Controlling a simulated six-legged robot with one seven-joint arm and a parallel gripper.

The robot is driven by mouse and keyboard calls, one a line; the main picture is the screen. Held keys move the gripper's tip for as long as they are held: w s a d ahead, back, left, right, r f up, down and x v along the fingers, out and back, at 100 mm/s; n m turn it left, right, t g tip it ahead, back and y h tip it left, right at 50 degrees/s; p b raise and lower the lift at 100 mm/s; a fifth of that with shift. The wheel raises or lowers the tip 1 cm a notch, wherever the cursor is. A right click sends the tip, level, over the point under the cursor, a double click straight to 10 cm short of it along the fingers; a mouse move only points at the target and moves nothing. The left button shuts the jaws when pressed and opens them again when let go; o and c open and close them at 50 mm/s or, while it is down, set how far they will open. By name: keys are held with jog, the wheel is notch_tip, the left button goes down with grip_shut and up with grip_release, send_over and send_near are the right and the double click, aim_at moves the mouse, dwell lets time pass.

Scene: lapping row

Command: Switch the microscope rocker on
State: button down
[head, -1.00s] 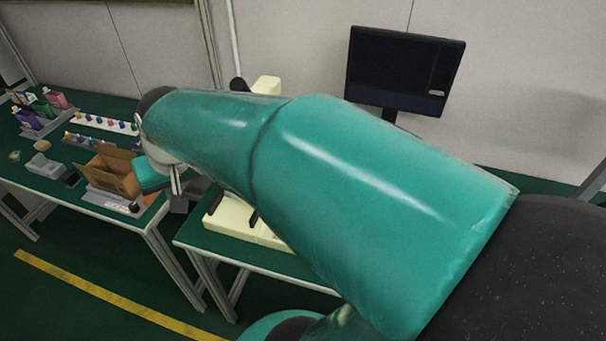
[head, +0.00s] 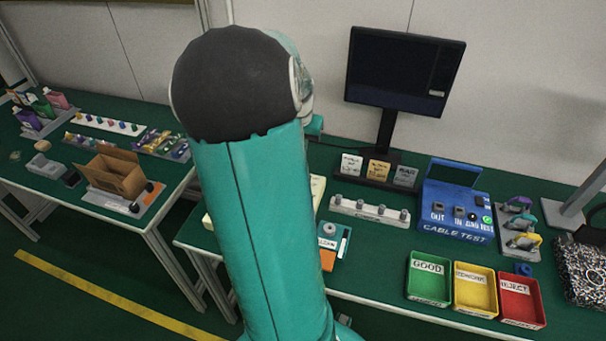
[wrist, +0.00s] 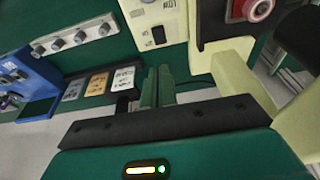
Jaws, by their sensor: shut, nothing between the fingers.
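The cream microscope (head: 318,190) is mostly hidden behind my arm in the head view; only slivers of it show. In the wrist view, cream microscope parts (wrist: 245,78) stand at the right and upper middle. A pale panel (wrist: 143,22) there bears small print and a small dark rectangle (wrist: 158,35), which looks like the rocker; its on or off position is too small to tell. My gripper (wrist: 157,72) is shut and empty. Its fingertips appear just below that panel in the picture; I cannot tell whether they touch it. The head view does not show the fingers.
A blue cable tester (head: 453,205), a pale strip with knobs (head: 370,211) and green (head: 429,279), yellow (head: 475,290) and red (head: 520,300) trays lie to the right. A cardboard box (head: 117,175) is on the left table.

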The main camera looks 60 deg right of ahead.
jog(key=x, duration=0.8)
jog(key=a+x, duration=0.1)
jog(key=x, duration=0.3)
jog(key=shift+f, duration=1.05)
jog(key=shift+a+f, duration=0.2)
jog(key=shift+f, duration=0.15)
jog(key=shift+d+r, duration=0.4)
jog(key=shift+d, duration=0.35)
